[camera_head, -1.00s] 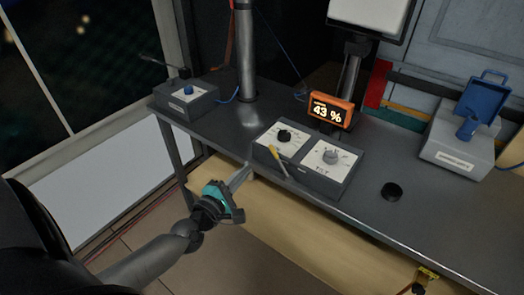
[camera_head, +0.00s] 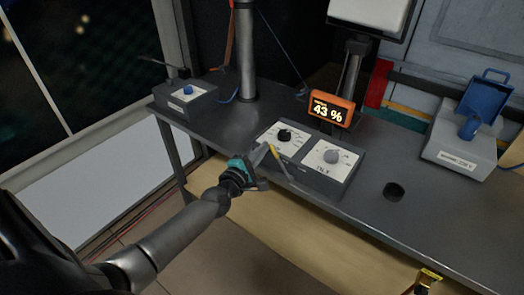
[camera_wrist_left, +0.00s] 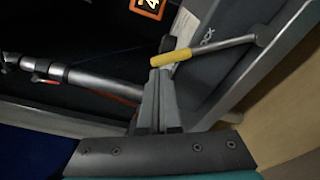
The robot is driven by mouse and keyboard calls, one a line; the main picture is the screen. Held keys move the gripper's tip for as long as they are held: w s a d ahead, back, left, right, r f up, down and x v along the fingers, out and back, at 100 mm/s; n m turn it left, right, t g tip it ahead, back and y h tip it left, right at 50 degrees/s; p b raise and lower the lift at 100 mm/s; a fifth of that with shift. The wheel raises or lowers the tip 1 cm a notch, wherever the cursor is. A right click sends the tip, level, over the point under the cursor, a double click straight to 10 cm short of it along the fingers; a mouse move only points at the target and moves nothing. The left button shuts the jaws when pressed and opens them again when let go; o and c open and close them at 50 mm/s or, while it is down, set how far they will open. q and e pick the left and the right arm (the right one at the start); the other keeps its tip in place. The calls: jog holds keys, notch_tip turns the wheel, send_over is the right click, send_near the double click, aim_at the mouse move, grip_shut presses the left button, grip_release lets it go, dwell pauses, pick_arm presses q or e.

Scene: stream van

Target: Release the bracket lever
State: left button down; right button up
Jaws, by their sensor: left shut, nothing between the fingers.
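A lever with a yellow handle (camera_head: 273,151) and a grey rod sits at the front of the grey two-dial control box (camera_head: 318,182). In the left wrist view the yellow handle (camera_wrist_left: 171,57) lies just beyond my fingertips, and its rod runs right to a round pivot. My left gripper (camera_head: 262,154) is shut and empty, close to the handle's left side. In the wrist view its fingers (camera_wrist_left: 158,80) point at the handle; I cannot tell whether they touch it. My right gripper is not in view.
An orange display (camera_head: 331,109) reading 43 % stands behind the box. A grey post (camera_head: 245,55) and a small box with a blue knob (camera_head: 187,97) are to the left.

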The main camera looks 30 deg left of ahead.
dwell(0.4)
pick_arm(q)
jog(key=shift+d+r+m+p, duration=0.3)
jog(key=shift+p, duration=0.1)
jog(key=shift+d+r, duration=0.15)
jog(key=shift+s+d+r+m+t+h+p, duration=0.1)
jog(key=shift+s+d+r+m+t+p, duration=0.4)
jog(key=shift+d+m, duration=1.9)
jog(key=shift+w+d+f+m+t+h+p, duration=0.15)
jog(key=shift+d+m+p, duration=0.75)
jog(key=shift+d+m, duration=1.45)
jog(key=shift+s+d+r+m+t+h+p, duration=0.1)
jog(key=shift+s+d+r+m+t+p, duration=0.4)
jog(key=shift+d+m, duration=1.9)
jog(key=shift+w+a+f+m, duration=0.3)
jog(key=shift+a+f+m, duration=0.05)
jog(key=shift+a, duration=0.05)
